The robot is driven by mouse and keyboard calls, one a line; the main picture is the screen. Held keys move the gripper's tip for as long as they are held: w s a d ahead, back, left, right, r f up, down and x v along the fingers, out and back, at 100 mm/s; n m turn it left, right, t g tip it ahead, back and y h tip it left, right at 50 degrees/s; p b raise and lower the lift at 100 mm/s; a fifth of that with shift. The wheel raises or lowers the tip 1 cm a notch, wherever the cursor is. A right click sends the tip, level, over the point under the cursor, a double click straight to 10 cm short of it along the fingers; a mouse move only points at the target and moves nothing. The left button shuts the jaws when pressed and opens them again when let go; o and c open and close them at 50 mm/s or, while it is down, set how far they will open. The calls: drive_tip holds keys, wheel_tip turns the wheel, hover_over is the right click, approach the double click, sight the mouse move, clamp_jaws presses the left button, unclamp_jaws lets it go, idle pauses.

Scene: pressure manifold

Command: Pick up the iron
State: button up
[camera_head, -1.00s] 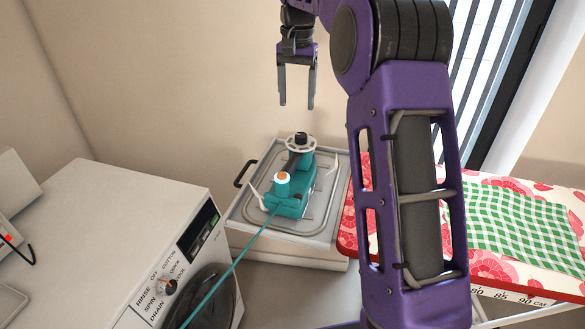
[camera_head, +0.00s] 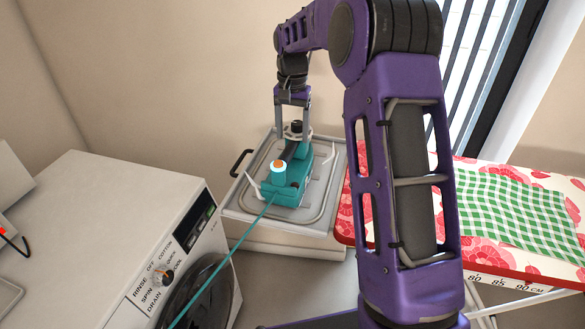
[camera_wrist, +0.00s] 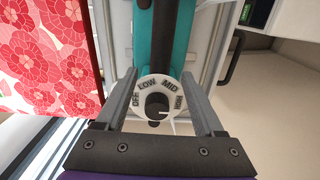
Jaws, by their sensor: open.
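The teal iron (camera_head: 288,190) sits on a grey metal tray (camera_head: 237,211). It has an orange-and-white cap at its front end, a dark handle and a white dial with a black knob at its back end. A teal cord runs from it to the lower left. My gripper (camera_head: 293,130) is open and points down over the dial end. In the wrist view, the fingers of my gripper (camera_wrist: 161,105) stand on either side of the dial (camera_wrist: 158,97), marked OFF, LOW, MID and HIGH. I cannot tell whether they touch the iron (camera_wrist: 152,45).
A white washing machine (camera_head: 110,225) stands at the left, with the cord passing its door. An ironing board (camera_head: 500,255) with a red floral cover and green checked cloth (camera_head: 500,210) lies to the right. A wall is behind the tray.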

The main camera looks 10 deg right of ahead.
sight(293, 139)
wheel_tip(293, 139, down, 4)
drive_tip(key=shift+f, duration=0.2)
clamp_jaws()
drive_tip(key=shift+w+r, duration=0.1)
drive_tip(key=shift+r, duration=0.05)
idle(0.4)
